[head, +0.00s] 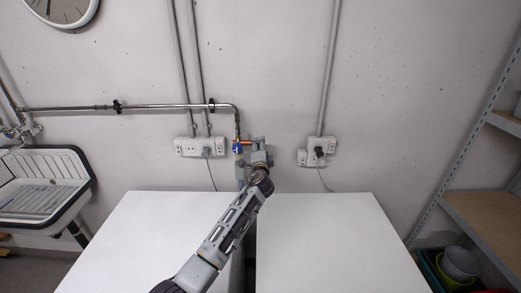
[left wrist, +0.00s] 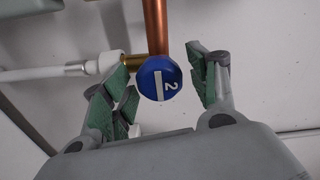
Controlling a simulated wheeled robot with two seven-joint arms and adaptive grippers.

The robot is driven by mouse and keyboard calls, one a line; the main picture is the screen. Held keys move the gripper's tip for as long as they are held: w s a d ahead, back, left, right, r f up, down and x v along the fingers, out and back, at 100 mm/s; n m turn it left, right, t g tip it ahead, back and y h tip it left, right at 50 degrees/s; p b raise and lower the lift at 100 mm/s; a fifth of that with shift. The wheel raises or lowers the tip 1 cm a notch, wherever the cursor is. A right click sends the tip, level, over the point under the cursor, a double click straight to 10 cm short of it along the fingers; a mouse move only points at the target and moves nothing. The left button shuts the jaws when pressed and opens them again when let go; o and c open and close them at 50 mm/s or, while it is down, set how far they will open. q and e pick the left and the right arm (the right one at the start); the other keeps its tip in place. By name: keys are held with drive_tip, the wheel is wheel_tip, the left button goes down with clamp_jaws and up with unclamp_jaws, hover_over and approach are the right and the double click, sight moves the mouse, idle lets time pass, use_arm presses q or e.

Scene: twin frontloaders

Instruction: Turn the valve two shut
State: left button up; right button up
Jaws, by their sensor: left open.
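Valve two has a round blue knob (left wrist: 160,78) marked with a white "2" and a white bar, beside a copper pipe (left wrist: 156,25) in the left wrist view. In the head view the blue knob (head: 238,149) shows small at the end of the wall pipe, partly behind my gripper. My left gripper (left wrist: 166,88) is open, with one green-padded finger on each side of the knob. The fingers appear apart from the knob. In the head view my left gripper (head: 256,154) is at the wall by the valve. My right gripper is not in view.
Two white frontloader tops (head: 330,240) stand below the valve with a narrow gap between them. Socket boxes (head: 200,147) and (head: 317,152) flank the valve on the wall. A sink (head: 42,185) is at the left, and a shelf (head: 485,220) is at the right.

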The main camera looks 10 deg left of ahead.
use_arm(q)
drive_tip(key=shift+s, duration=0.2)
drive_tip(key=s+d, duration=0.2)
drive_tip(key=s, duration=0.9)
drive_tip(key=shift+s+d, duration=0.2)
idle(0.4)
drive_tip(key=shift+f, duration=0.1)
idle(0.3)
